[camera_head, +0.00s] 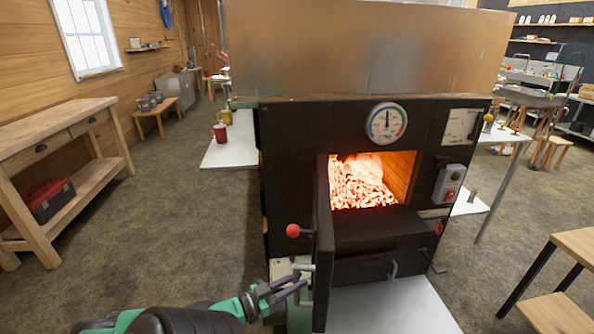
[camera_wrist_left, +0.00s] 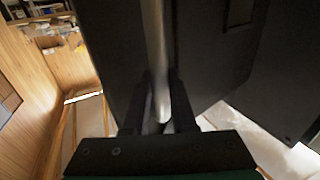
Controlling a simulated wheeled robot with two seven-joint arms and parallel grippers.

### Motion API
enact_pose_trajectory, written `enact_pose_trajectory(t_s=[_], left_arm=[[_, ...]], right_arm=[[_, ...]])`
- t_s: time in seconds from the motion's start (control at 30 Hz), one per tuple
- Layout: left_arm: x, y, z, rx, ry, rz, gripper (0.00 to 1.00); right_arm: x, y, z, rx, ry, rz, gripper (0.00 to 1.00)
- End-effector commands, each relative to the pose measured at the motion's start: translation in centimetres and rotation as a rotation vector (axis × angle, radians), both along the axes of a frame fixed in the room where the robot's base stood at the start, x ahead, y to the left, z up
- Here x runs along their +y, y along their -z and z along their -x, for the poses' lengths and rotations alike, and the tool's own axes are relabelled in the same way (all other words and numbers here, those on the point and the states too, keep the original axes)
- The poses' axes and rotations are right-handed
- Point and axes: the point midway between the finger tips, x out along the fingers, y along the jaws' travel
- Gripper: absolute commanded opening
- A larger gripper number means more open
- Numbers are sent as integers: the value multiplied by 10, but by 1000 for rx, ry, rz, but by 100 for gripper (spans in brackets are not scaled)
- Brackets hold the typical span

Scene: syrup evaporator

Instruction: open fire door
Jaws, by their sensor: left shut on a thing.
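The black fire door (camera_head: 323,245) stands swung open, seen nearly edge-on, hinged at the left side of the firebox opening. Glowing orange coals (camera_head: 362,182) show inside the firebox. My left gripper (camera_head: 303,286) is at the door's lower left, shut on the door's metal handle (camera_head: 310,283). In the left wrist view the two dark fingers (camera_wrist_left: 160,100) close around the grey handle bar (camera_wrist_left: 157,60), with the dark door panel (camera_wrist_left: 215,60) beside it. My right gripper does not show in either view.
A red knob (camera_head: 293,231) sticks out left of the door. A gauge (camera_head: 387,123) and a grey switch box (camera_head: 449,184) are on the black evaporator front. A wooden workbench (camera_head: 85,118) stands at left and a wooden stool (camera_head: 560,312) at right. Floor between bench and evaporator is clear.

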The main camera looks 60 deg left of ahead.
Motion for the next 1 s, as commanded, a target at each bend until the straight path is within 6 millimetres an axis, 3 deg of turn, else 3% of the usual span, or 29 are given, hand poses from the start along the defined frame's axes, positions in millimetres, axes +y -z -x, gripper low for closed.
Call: enact_pose_trajectory(t_s=[0.03,0.07,0.13,0.43,0.57,1.0], left_arm=[[2,0,0,2,-5,-1,0],[2,0,0,2,-5,-1,28],[2,0,-1,1,-5,-1,55],[1,0,0,0,-3,-1,55],[2,0,9,1,-4,0,55],[8,2,104,5,-6,-1,55]], right_arm=[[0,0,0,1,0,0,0],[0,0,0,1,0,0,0],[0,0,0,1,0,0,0],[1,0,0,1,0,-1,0],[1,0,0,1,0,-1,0],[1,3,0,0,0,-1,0]])
